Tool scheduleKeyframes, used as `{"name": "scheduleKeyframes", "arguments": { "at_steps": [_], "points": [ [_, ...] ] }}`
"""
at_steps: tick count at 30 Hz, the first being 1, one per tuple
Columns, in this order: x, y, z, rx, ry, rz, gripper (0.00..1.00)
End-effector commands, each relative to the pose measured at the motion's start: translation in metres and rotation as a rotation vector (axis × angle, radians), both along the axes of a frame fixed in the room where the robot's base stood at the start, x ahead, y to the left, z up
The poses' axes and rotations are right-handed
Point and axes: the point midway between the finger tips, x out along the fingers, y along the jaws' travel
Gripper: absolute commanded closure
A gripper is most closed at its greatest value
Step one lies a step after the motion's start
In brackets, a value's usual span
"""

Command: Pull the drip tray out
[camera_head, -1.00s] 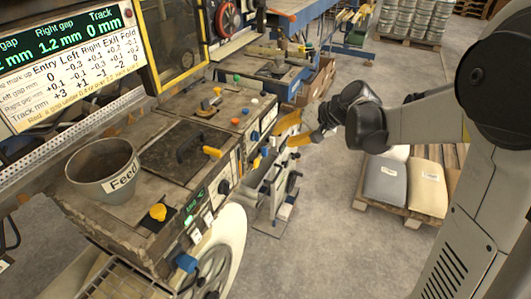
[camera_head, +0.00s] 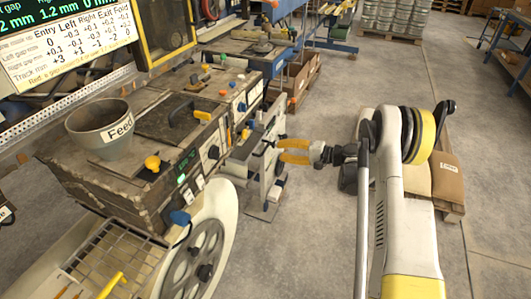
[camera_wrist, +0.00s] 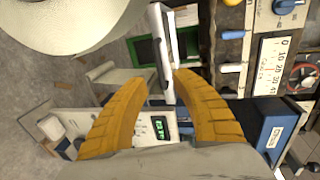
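My gripper (camera_head: 281,151) has two yellow fingers and is open, pointing left at the machine's side. In the wrist view its fingertips (camera_wrist: 162,85) are apart, with a pale upright panel (camera_wrist: 163,40) bearing a dark bar just beyond and between them. Nothing is clearly held, and I cannot tell whether a finger touches the panel. A grey, trough-like part (camera_head: 254,146) juts from the machine's side just left of the fingers; it looks like the drip tray, but I cannot be sure. A blue-fronted part with a white label (camera_wrist: 277,136) lies beside the right finger; its label is unclear.
The laminating machine (camera_head: 180,125) carries a feed cup (camera_head: 99,128) and knobs. A cream wheel guard (camera_head: 226,225) stands nearer. A pallet with sacks (camera_head: 447,178) is behind my arm. Grey floor (camera_head: 310,225) is clear below and in front of the gripper.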

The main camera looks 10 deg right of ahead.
Motion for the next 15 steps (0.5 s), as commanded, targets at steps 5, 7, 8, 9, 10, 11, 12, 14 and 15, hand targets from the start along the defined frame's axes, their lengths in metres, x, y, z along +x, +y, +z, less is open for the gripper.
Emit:
{"name": "scheduleKeyframes", "arguments": {
  "at_steps": [5, 7, 8, 9, 10, 11, 12, 14, 15],
  "points": [
    [0.021, 0.030, -0.011, -0.002, 0.000, 0.003, 0.68],
    [0.028, 0.039, -0.013, -0.001, 0.000, 0.002, 0.68],
    [0.030, 0.042, -0.014, -0.001, 0.000, 0.002, 0.68],
    [0.033, 0.046, -0.015, -0.001, 0.000, 0.002, 0.68],
    [0.035, 0.049, -0.015, -0.001, 0.000, 0.001, 0.68],
    [0.037, 0.051, -0.016, -0.001, 0.000, 0.001, 0.68],
    [0.039, 0.053, -0.016, -0.001, 0.000, 0.001, 0.68],
    [0.040, 0.055, -0.016, -0.001, 0.001, 0.000, 0.68],
    [0.041, 0.056, -0.016, -0.001, 0.001, 0.000, 0.68]
  ]
}}
